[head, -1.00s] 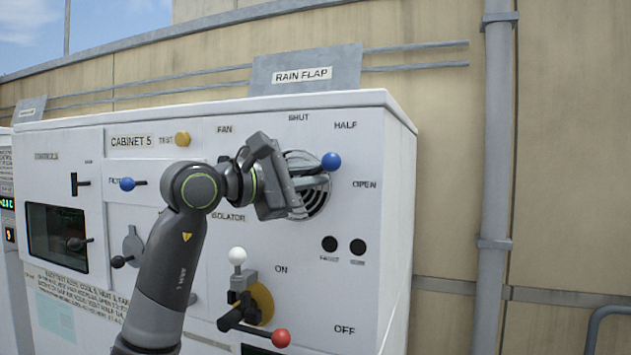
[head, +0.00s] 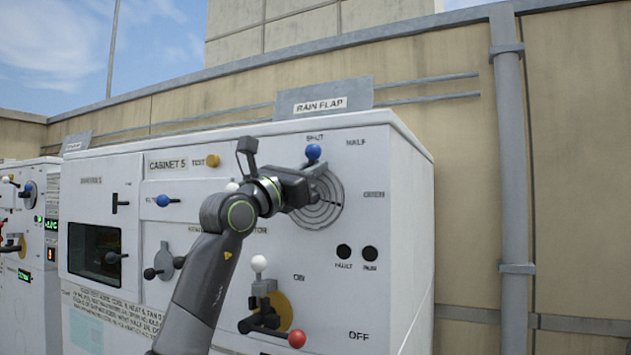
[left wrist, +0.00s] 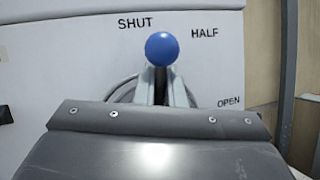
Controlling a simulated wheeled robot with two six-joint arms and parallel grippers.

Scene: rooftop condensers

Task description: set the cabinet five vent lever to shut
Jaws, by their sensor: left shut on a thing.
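The cabinet five vent lever has a blue ball knob (head: 313,152), which sits just under the SHUT label in the head view. In the left wrist view the knob (left wrist: 161,48) stands upright, right of SHUT and left of HALF, nearer SHUT. The round slotted vent (head: 322,208) is behind it, partly covered by my gripper. My left gripper (head: 315,170) is shut on the lever's shaft below the knob, with a finger on each side in the wrist view (left wrist: 161,88). The lever's pivot is hidden. My right gripper is in neither view.
A white-knobbed isolator handle (head: 259,264) and a red-knobbed lever (head: 297,339) stick out below my arm. A blue-knobbed fan-side slider (head: 163,200) and a dark lever (head: 150,273) are at left. A grey wall pipe (head: 515,180) stands right of the cabinet.

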